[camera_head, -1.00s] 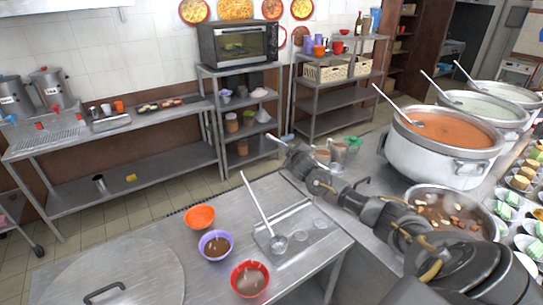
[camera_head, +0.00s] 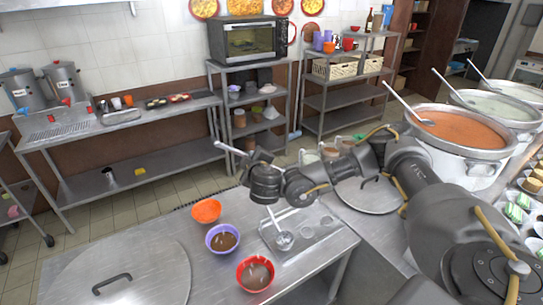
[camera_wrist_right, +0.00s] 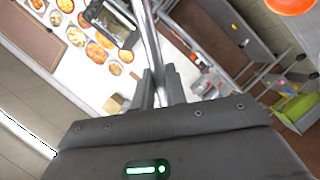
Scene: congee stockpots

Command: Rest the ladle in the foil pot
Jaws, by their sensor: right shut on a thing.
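A metal ladle has its bowl (camera_head: 284,240) low at the shallow metal tray on the front table; I cannot tell whether it touches. Its handle end (camera_head: 230,148) sticks out to the upper left past my right gripper (camera_head: 255,168), which is shut on the handle. In the right wrist view the handle (camera_wrist_right: 150,45) runs up from between the fingers (camera_wrist_right: 160,88). Large pots stand at the right: one with orange contents (camera_head: 455,128) and one with pale contents (camera_head: 495,105), each with a ladle in it. I cannot tell which is the foil pot. My left gripper is not in view.
Orange (camera_head: 206,211), purple (camera_head: 222,238) and red (camera_head: 255,273) bowls stand left of the ladle. A round lid (camera_head: 120,275) lies at the front left. Another round metal disc (camera_head: 368,196) lies behind my right arm. Small green-striped items line the right edge.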

